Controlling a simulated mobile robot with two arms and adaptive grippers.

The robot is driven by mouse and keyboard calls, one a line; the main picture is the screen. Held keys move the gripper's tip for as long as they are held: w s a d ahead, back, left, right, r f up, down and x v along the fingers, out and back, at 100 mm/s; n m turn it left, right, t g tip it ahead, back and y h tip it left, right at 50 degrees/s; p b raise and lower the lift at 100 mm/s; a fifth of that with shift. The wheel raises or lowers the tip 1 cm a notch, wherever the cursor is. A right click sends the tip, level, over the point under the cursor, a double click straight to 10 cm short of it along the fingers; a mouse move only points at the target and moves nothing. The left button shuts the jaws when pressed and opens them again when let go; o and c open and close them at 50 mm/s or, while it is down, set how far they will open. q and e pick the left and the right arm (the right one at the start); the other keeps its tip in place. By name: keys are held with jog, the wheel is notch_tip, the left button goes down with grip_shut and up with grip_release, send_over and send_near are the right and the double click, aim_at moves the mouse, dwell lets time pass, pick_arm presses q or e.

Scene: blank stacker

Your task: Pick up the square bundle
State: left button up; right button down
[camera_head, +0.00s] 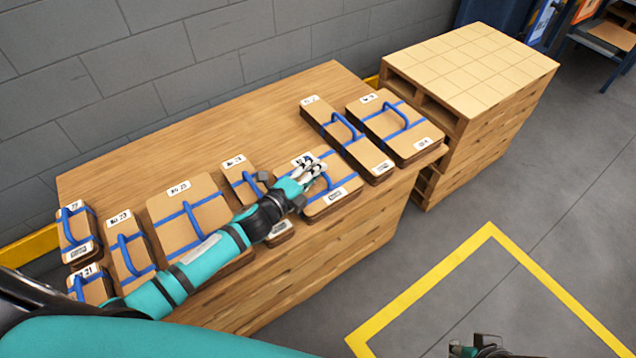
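A roughly square cardboard bundle (343,196) with blue straps and a blue handle lies on the wooden bench, right of the middle. My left gripper (311,171) is over this bundle, with its fingertips close to the blue handle. The fingers and wrist hide part of the bundle's left side. I cannot tell whether the fingers touch or close around the handle. A larger, squarish strapped bundle (176,207) lies further left, partly behind my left arm. My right gripper (480,347) is at the bottom edge, low over the floor and away from the bundles.
Smaller bundles (76,232) lie at the left. The bench's back (210,130) is clear. A pallet stack (470,65) stands at the right. Yellow-lined floor is open in front.

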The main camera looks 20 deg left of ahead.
pick_arm(q)
jog(key=shift+x, duration=1.05)
grip_shut()
